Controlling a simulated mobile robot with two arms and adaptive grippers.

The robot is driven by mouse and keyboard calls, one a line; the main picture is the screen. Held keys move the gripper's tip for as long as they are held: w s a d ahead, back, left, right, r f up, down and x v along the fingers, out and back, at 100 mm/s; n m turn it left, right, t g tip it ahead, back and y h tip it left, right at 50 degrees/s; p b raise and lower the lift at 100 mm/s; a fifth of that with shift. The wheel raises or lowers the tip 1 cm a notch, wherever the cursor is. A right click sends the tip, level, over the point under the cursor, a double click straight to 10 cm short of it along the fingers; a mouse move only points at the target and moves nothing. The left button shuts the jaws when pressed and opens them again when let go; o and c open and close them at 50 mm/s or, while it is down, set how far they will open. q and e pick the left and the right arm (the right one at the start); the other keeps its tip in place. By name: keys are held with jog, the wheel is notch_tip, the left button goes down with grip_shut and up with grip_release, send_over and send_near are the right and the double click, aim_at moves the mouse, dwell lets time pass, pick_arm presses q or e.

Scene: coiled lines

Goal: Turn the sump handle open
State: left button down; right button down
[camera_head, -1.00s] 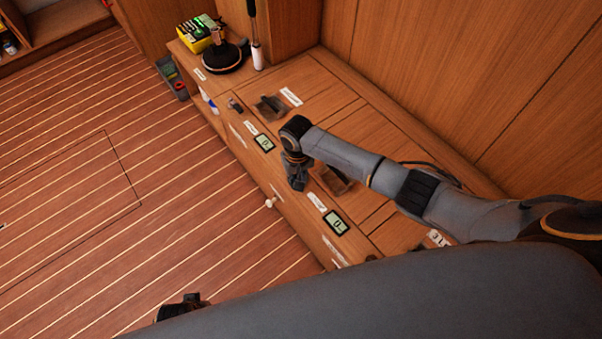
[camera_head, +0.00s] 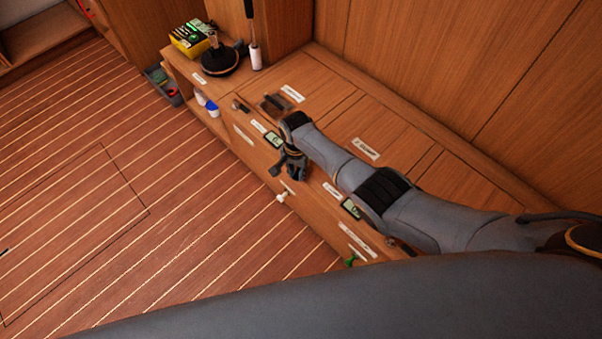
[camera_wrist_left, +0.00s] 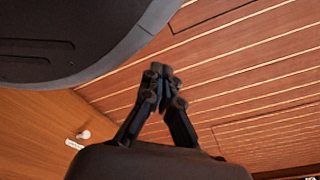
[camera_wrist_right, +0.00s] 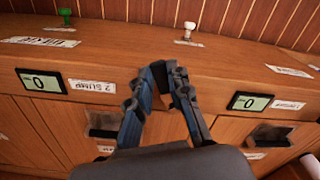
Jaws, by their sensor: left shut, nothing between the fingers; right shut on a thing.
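My right gripper (camera_head: 281,170) is at the bench's front edge, between two small digital displays. In the right wrist view, its fingertips (camera_wrist_right: 169,68) are together right beside the "2 SUMP" label (camera_wrist_right: 92,86). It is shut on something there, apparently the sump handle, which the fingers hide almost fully. The sump display (camera_wrist_right: 41,81) reads 0; it also shows in the head view (camera_head: 351,207). My left gripper (camera_wrist_left: 161,72) is shut and empty above the striped floor; it is not in the head view.
A white knob (camera_head: 282,197) and a green knob (camera_head: 352,260) stick out from the bench front. A second display (camera_wrist_right: 249,102) also reads 0. A dark recess (camera_head: 274,103) is in the bench top. A yellow box (camera_head: 190,38) stands at the far end.

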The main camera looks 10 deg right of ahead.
pick_arm(q)
jog(key=shift+w+d+r+b, duration=0.15)
jog(key=shift+w+r+b, duration=0.2)
jog(key=shift+w+r, duration=0.5)
jog(key=shift+w+d+r+b, duration=0.15)
jog(key=shift+w+r+b, duration=0.15)
jog(key=shift+w+r, duration=0.5)
pick_arm(e)
jog(key=shift+w+a+m, duration=0.3)
jog(key=shift+w+m, duration=0.05)
jog(key=shift+m, duration=0.5)
jog(key=shift+w+a+m, duration=0.35)
jog(key=shift+m, duration=0.45)
jog(key=shift+w+a+m, duration=0.3)
jog(key=shift+w+m, duration=0.05)
jog(key=shift+m, duration=0.5)
pick_arm(q)
jog(key=shift+w, duration=0.1)
pick_arm(e)
jog(key=c, duration=1.2)
grip_release()
pick_arm(q)
jog(key=shift+f, duration=0.1)
pick_arm(e)
jog(key=shift+r, duration=0.15)
notch_tip(320, 180, up, 12)
jog(key=shift+f, duration=0.1)
